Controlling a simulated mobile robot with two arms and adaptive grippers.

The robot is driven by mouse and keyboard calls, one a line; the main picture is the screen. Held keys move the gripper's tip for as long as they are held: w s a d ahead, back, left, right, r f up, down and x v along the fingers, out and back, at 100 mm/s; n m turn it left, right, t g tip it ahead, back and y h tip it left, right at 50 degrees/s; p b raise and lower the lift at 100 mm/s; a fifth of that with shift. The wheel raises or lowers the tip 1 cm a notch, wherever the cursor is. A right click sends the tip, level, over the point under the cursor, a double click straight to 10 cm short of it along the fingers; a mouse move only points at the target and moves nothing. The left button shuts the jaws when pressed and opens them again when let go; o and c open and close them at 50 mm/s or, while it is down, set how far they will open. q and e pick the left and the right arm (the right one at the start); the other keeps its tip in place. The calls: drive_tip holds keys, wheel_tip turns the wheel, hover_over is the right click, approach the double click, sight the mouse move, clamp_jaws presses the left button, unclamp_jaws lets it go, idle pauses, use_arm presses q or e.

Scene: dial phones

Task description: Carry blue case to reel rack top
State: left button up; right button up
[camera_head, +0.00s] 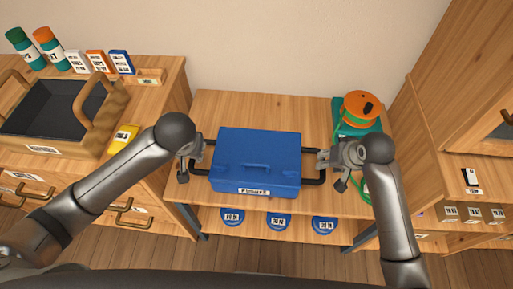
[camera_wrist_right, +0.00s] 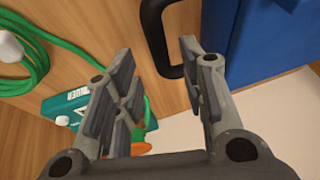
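The blue case (camera_head: 257,160) sits flat on the wooden top of a low rack (camera_head: 245,108), with a black side handle on each end. My left gripper (camera_head: 188,166) is at the left handle (camera_head: 200,160), fingers spread; whether the handle lies between them is unclear. My right gripper (camera_head: 331,170) is at the right handle (camera_head: 313,152). The right wrist view shows its fingers (camera_wrist_right: 165,105) apart and empty, with the black handle (camera_wrist_right: 155,38) just beyond the tips and the blue case (camera_wrist_right: 265,40) at upper right.
Blue reels (camera_head: 279,221) sit on the rack's lower shelf. An orange reel (camera_head: 360,107) with green hose and a teal box (camera_head: 345,128) stand at the top's right. A wooden tote (camera_head: 62,147) is on the left cabinet (camera_head: 172,80). A wooden cabinet (camera_head: 432,130) flanks the right.

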drive_tip(key=v, duration=0.6)
drive_tip(key=shift+s, duration=0.1)
idle(0.4)
